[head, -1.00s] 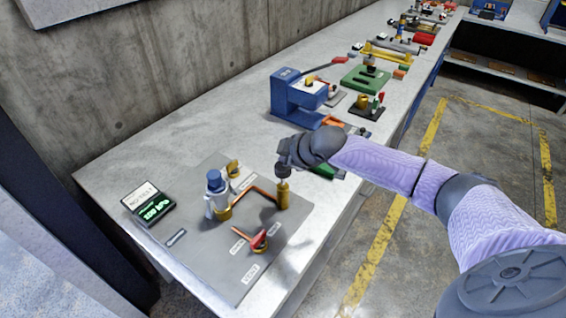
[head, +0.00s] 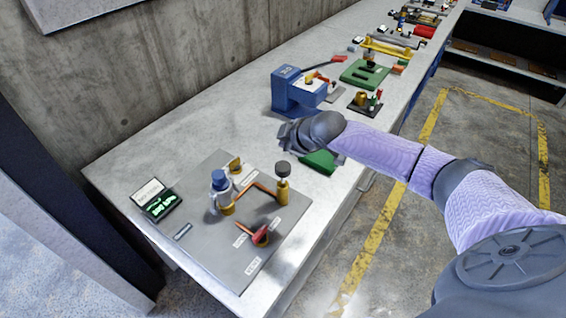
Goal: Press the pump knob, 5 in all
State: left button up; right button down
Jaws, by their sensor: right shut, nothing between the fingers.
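The pump (head: 283,192) is a brass cylinder at the right side of a grey board, with a dark round knob (head: 283,168) on top. The knob stands raised above the brass body on a short stem. My right gripper (head: 287,138) is shut and empty. It is above and behind the knob in the picture, apart from it. My left gripper is not in view.
A blue press (head: 290,95) and green fixtures stand farther along the bench.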

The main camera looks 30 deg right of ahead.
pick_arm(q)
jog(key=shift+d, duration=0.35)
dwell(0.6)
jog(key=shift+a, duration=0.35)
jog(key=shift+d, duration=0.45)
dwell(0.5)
